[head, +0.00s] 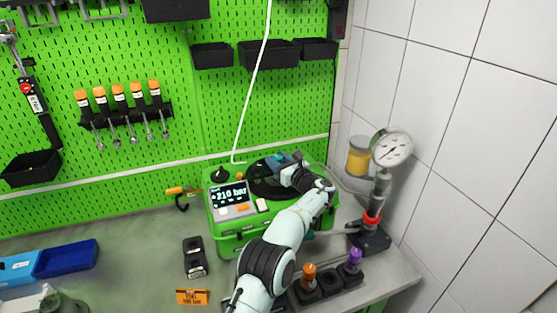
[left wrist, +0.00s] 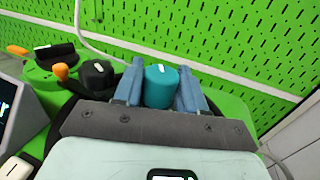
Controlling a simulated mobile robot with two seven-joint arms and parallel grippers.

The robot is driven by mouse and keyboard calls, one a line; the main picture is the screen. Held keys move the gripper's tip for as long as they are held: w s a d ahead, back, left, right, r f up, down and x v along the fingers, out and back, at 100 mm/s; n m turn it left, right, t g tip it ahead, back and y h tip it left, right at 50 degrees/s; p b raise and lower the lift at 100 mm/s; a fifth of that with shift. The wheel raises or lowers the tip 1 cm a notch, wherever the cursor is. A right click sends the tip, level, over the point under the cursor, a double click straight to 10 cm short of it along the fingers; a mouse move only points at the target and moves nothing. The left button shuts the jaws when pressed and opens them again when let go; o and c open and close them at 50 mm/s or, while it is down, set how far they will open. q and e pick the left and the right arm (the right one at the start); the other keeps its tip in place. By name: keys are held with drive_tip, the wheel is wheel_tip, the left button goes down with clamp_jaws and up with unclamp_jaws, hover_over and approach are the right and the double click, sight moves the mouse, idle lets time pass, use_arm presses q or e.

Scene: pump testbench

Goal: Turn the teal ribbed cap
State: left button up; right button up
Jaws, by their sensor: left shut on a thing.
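The teal ribbed cap (left wrist: 160,88) stands between the two blue-grey fingers of my left gripper in the left wrist view, with a white mark on its top. My left gripper (left wrist: 161,92) is shut on it, one finger on each side. In the head view my left gripper (head: 286,162) reaches over the dark round top of the green pump testbench (head: 228,232) and hides most of the cap. The testbench display (head: 230,194) reads 210 bar. My right gripper is in neither view.
A black knob (left wrist: 97,73) and an orange-tipped lever (left wrist: 61,72) stand left of the cap. A pressure gauge (head: 391,148) stands right of the testbench. A black handheld device (head: 194,257) and an orange card (head: 192,297) lie on the grey bench.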

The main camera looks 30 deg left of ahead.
use_arm(q)
drive_tip(key=shift+n+g, duration=0.3)
drive_tip(key=shift+g, duration=0.2)
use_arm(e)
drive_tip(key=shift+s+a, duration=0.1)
use_arm(q)
drive_tip(key=o, duration=0.9)
drive_tip(key=shift+o, duration=0.2)
drive_tip(key=shift+d, duration=0.1)
drive_tip(key=shift+s+d, duration=0.1)
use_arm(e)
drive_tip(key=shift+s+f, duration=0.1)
use_arm(q)
drive_tip(key=b+v, duration=0.1)
drive_tip(key=v, duration=0.5)
drive_tip(key=b+v, duration=0.1)
drive_tip(key=v, duration=0.5)
drive_tip(key=shift+f, duration=0.25)
drive_tip(key=shift+s+d+r+b, duration=0.1)
drive_tip(key=shift+s+d+b, duration=0.15)
drive_tip(key=shift+d, duration=0.3)
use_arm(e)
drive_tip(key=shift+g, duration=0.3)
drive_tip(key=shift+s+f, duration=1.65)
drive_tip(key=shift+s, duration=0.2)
use_arm(q)
drive_tip(key=shift+w, duration=0.1)
